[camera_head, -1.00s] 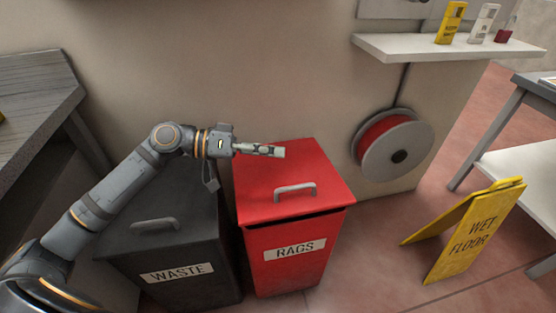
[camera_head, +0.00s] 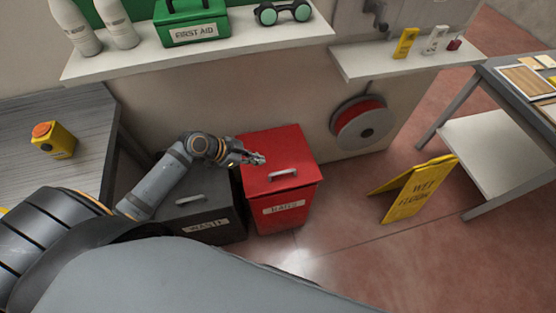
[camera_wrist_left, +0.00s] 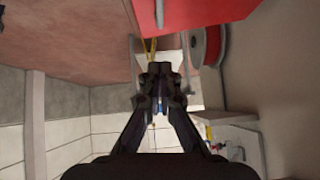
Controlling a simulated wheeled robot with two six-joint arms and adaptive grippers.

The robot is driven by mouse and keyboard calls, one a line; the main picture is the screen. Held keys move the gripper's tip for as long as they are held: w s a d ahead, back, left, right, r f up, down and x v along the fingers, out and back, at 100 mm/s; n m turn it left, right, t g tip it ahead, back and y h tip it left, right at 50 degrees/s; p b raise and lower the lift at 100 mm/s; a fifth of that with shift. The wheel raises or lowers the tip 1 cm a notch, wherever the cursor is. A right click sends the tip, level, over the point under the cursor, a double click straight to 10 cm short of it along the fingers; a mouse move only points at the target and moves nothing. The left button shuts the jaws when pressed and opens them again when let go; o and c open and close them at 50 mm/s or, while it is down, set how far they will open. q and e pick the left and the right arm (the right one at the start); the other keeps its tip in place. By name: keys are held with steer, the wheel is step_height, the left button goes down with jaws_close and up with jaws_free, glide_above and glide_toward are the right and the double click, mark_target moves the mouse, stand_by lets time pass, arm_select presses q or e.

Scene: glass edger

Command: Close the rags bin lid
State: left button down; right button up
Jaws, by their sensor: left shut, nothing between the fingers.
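The red rags bin (camera_head: 285,212) stands on the floor with its red lid (camera_head: 285,155) lying down over the top, nearly flat. A grey handle (camera_head: 284,173) is on the lid near its front edge. Whether the lid is fully seated cannot be told. My left gripper (camera_head: 257,160) is over the left part of the lid, behind the handle, shut and empty; contact with the lid is unclear. In the left wrist view its closed fingers (camera_wrist_left: 160,80) show, with the red lid (camera_wrist_left: 205,10) at the top edge. My right gripper is not in view.
A dark waste bin (camera_head: 205,205) stands left of the rags bin, under my left arm. A red cable reel (camera_head: 362,124) is on the wall behind. A yellow wet floor sign (camera_head: 415,190) stands to the right. A shelf (camera_head: 200,50) with a first aid box is above.

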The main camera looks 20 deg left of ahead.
arm_select(q)
steer(key=f, duration=0.1)
glide_above(278, 173)
steer(key=f, duration=0.5)
steer(key=shift+s+a+f, duration=0.1)
steer(key=shift+s+f, duration=0.15)
steer(key=shift+f, duration=0.1)
steer(key=f, duration=0.3)
steer(key=shift+w+f+p, duration=0.2)
steer(key=shift+f+p, duration=0.15)
steer(key=shift+f, duration=0.45)
